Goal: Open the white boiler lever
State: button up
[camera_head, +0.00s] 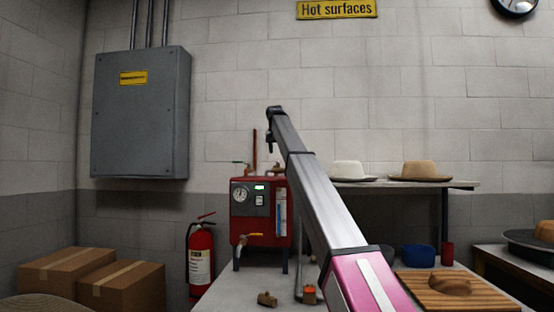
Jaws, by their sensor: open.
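The red boiler (238,222) stands on the grey table left of centre. It has a round gauge (241,194) and a grey panel on its front. I cannot clearly pick out a white lever; part of the boiler's top right is close behind my arm. My gripper (270,144) is small and dark at the far end of my arm, above the boiler and apart from it. It is open, with nothing seen in it.
A fire extinguisher (201,255) stands left of the table, near cardboard boxes (130,287). Hats (420,170) sit on a back shelf (398,184). A wooden slatted board (465,290), blue bowl (418,256) and red cup (447,253) are right of my arm.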

jog(key=x, duration=0.4)
jog(key=shift+w+f, duration=0.1)
jog(key=shift+f, duration=0.05)
grip_shut()
